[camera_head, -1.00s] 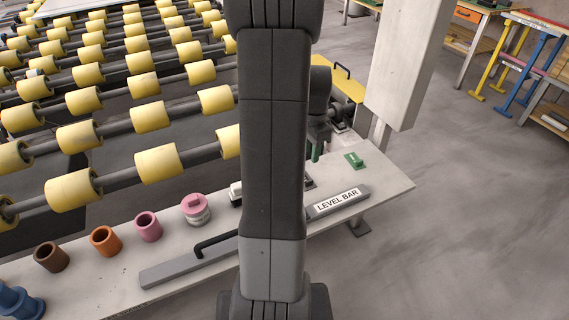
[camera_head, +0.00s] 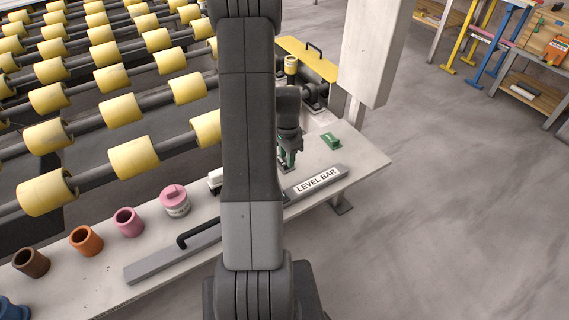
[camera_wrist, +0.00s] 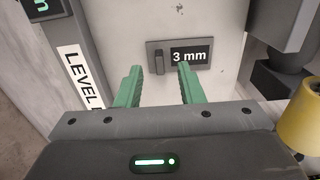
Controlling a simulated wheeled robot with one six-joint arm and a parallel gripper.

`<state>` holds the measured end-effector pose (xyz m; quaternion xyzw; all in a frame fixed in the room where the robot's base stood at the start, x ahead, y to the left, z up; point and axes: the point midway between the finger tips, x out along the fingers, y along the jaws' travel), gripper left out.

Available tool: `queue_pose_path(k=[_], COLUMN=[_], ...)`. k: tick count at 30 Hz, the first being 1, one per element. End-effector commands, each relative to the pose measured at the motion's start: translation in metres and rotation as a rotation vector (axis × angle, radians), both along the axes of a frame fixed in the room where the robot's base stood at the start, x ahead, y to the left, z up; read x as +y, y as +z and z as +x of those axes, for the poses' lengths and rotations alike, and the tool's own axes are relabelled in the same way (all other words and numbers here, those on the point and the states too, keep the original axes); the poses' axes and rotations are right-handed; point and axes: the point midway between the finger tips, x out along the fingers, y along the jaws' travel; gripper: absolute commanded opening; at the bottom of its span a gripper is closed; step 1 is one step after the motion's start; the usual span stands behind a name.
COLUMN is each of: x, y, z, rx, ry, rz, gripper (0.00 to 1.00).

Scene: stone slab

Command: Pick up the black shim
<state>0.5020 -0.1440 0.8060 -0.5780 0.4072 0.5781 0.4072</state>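The black shim (camera_wrist: 184,56) is a dark plate with a white "3 mm" label and a small raised tab at its left end. It lies flat on the pale slab in the wrist view. My gripper (camera_wrist: 160,70) is open, its two green fingers apart and empty, pointing toward the shim's tab end. Clearance above the shim is hard to judge. In the head view my gripper (camera_head: 287,160) is over the slab's right part, partly behind my arm. I cannot make out the black shim there.
The level bar (camera_head: 315,181) lies along the slab's front edge. A green block (camera_head: 330,141) sits right of my gripper. A pink-lidded jar (camera_head: 174,200) and several coloured cups stand left. Yellow rollers (camera_head: 135,158) lie behind. A pale post (camera_head: 375,50) rises at back right.

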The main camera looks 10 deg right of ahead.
Motion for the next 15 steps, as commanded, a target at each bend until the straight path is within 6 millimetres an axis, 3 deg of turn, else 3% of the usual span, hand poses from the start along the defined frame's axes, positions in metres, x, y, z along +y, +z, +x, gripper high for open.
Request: queue_pose_path(k=[6,15], x=[-0.002,-0.002], y=[-0.023,-0.027], z=[0.000,0.000], rx=[0.002,0.000], ry=[0.000,0.000], rz=[0.000,0.000], gripper=[0.35,0.35])
